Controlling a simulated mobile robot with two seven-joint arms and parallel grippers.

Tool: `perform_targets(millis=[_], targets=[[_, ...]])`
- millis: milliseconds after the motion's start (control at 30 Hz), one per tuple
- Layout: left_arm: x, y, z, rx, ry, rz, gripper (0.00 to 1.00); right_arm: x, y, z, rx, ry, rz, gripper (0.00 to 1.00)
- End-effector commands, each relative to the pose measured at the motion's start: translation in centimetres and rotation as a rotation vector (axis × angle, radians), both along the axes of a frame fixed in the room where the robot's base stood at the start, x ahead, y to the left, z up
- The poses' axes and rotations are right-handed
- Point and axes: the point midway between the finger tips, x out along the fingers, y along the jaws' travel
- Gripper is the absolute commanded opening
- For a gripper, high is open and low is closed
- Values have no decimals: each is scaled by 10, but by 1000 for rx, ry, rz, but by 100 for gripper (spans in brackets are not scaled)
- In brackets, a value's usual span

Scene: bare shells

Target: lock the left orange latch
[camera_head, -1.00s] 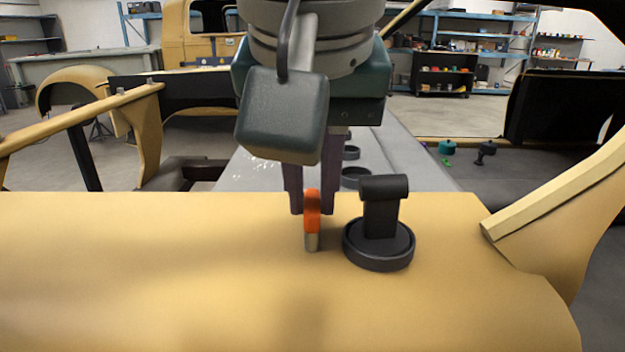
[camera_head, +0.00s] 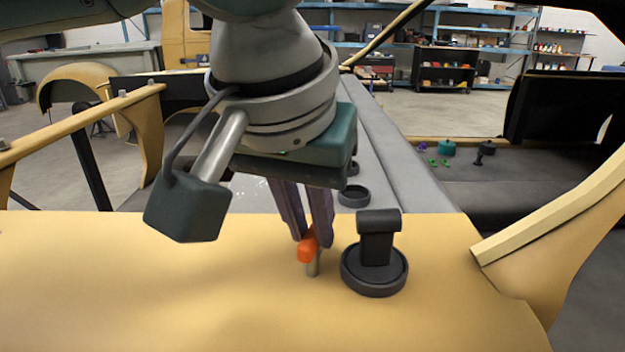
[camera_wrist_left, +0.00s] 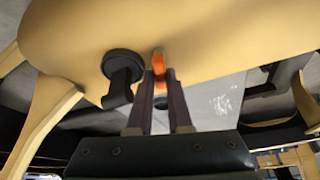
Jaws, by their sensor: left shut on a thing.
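The orange latch (camera_head: 308,248) stands on a short metal post on the yellow panel (camera_head: 180,285), left of a black round fixture. Its orange part is tilted in the head view. My left gripper (camera_head: 314,236) reaches down from above, with its two purple-grey fingers shut on the orange latch. The wrist view also shows the orange latch (camera_wrist_left: 158,72) between the fingertips (camera_wrist_left: 160,80). The fingers hide part of the latch. My right gripper is not in view.
The black round fixture (camera_head: 375,265) with an upright post stands close to the right of the latch. A yellow sloping beam (camera_head: 550,215) rises at the right. The panel's left part is clear.

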Motion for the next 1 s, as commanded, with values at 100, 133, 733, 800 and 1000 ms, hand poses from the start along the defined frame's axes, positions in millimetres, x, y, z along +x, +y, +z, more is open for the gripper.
perform_targets(millis=[100, 133, 733, 800, 1000], targets=[[0, 2, 6, -1, 5, -106, 0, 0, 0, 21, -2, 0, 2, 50], [0, 2, 6, -2, 4, -134, 0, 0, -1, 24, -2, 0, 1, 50], [3, 3, 1, -5, 1, -704, 0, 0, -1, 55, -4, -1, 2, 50], [4, 3, 1, -5, 0, -770, 0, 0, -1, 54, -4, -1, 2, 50], [5, 3, -1, -5, 0, -952, 0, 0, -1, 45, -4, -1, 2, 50]])
